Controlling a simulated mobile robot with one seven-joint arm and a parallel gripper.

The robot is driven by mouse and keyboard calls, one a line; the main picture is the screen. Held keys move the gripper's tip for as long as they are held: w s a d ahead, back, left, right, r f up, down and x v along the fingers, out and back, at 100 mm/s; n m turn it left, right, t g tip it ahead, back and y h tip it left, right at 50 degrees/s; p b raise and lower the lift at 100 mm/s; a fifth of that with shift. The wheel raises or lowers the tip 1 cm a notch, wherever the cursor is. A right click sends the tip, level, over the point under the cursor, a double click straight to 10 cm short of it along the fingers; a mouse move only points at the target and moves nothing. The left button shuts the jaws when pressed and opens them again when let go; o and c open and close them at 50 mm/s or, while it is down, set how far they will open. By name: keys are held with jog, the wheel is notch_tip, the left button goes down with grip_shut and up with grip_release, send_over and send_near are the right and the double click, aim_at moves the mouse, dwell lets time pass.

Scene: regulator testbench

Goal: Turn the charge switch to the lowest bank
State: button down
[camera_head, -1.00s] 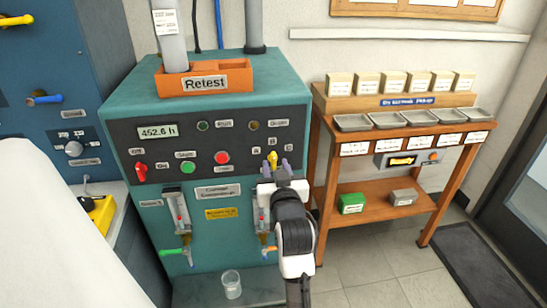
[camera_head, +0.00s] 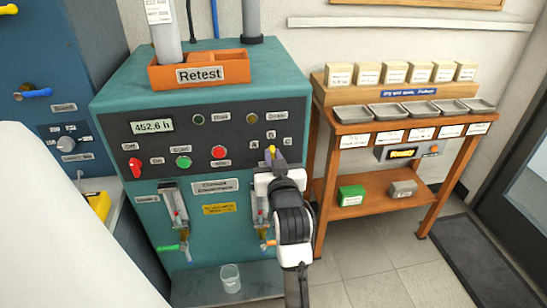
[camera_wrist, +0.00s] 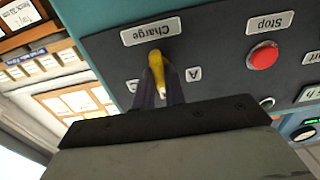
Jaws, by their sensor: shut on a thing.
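The charge switch (camera_head: 271,151) is a small yellow lever at the right of the dark panel on the teal bench. Labels A (camera_head: 254,144), B (camera_head: 270,134) and C (camera_head: 287,141) stand in an arc above it. My gripper (camera_head: 279,160) is shut on the switch, with purplish fingers around it. In the wrist view, the yellow lever (camera_wrist: 158,72) stands between the fingers, close to the upside-down Charge label (camera_wrist: 150,31). The label A (camera_wrist: 194,74) is to its right there. The fingers hide the switch's base, so I cannot tell exactly which letter it points to.
On the same panel are a red stop button (camera_head: 219,152), a green button (camera_head: 183,162) and a red switch (camera_head: 135,167). A glass (camera_head: 231,277) stands on the lower ledge. A wooden shelf (camera_head: 380,205) with trays stands to the right. Open floor lies in front of it.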

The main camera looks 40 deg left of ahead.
jog(key=shift+n, duration=0.4)
jog(key=n+b, duration=0.5)
jog(key=n, duration=0.6)
jog(key=shift+s+a, duration=0.1)
jog(key=shift+a, duration=0.05)
dwell(0.3)
jog(key=c, duration=1.5)
grip_release()
jog(key=shift+a, duration=0.1)
jog(key=shift+o, duration=0.2)
jog(key=shift+f, duration=0.1)
jog(key=shift+s+d, duration=0.15)
jog(key=shift+d, duration=0.05)
